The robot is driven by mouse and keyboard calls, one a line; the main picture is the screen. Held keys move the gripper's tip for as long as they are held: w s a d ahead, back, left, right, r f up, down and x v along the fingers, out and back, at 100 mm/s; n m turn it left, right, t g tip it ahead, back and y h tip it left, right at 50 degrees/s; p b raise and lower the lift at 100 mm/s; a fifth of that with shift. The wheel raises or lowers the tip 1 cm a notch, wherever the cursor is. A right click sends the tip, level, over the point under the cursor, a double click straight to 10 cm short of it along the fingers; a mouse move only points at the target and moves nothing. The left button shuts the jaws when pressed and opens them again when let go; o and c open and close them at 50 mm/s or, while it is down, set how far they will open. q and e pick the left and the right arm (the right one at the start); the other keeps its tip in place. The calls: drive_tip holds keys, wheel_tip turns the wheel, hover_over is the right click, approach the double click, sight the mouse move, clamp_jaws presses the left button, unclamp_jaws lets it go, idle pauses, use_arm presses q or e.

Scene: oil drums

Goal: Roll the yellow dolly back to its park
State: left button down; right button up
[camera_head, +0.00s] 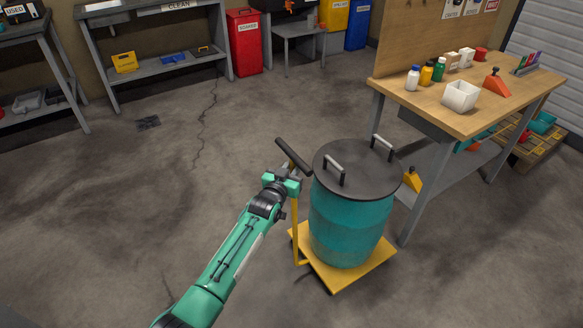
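The yellow dolly (338,281) stands on the floor right of centre. Its flat deck carries a teal drum (347,226) with a dark lid (357,168) and two grey-and-black lid handles. A yellow post rises from the deck's left side to a black push bar (295,158). My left gripper (290,168) is at this bar and appears closed around its middle; the fingertips are small and partly hidden. My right gripper is out of view. No marked park for the dolly is clearly identifiable.
A wooden workbench (440,102) with bottles and a white bin stands close right of the drum. A grey shelf (165,78), a red bin (244,42) and a small table (299,30) line the back. The left and middle floor is mostly clear, with a crack and a dark patch (148,123).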

use_arm(q)
drive_tip(key=shift+d+r, duration=0.15)
drive_tip(key=c, duration=1.5)
unclamp_jaws()
drive_tip(key=shift+o, duration=0.8)
drive_tip(key=shift+w+d, duration=0.15)
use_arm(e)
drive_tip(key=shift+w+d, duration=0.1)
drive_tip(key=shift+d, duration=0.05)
